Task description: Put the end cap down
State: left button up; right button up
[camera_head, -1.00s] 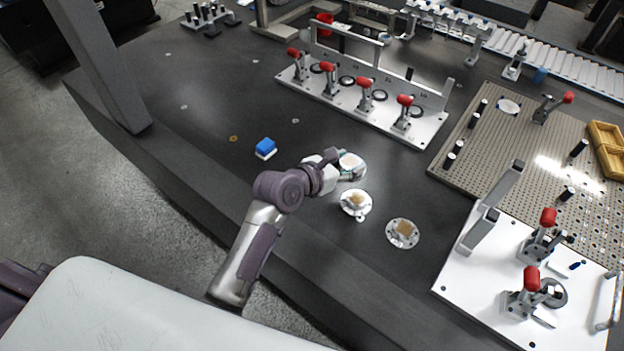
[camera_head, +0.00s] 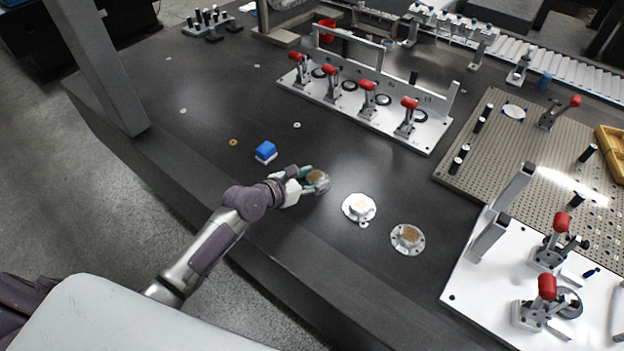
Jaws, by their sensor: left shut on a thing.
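My left gripper (camera_head: 308,184) is shut on an end cap (camera_head: 317,178), a round grey piece with a brownish centre. It is over the dark table, left of two similar round pieces; I cannot tell whether the cap touches the table. The fingers hide part of its rim. The nearer similar piece (camera_head: 359,208) has a pale raised centre and a small lug. The other piece (camera_head: 407,239) is a flanged disc with a tan centre and holes, farther right. Both lie on the table apart from the gripper. My right gripper is not in view.
A blue-and-white block (camera_head: 265,152) lies left of the gripper. Behind stands a white fixture (camera_head: 425,133) with several red-handled clamps. A white clamp plate (camera_head: 483,291) and a perforated plate (camera_head: 470,181) occupy the right. The table (camera_head: 205,140) is mostly clear on the left.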

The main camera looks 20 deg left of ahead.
pick_arm(q)
jog(key=o, duration=1.1)
jog(key=shift+f, duration=0.1)
jog(key=shift+o, duration=1)
jog(key=shift+r, duration=0.2)
jog(key=p+v, duration=0.1)
jog(key=v, duration=1.1)
jog(key=shift+p, duration=0.35)
jog(key=shift+f, duration=0.1)
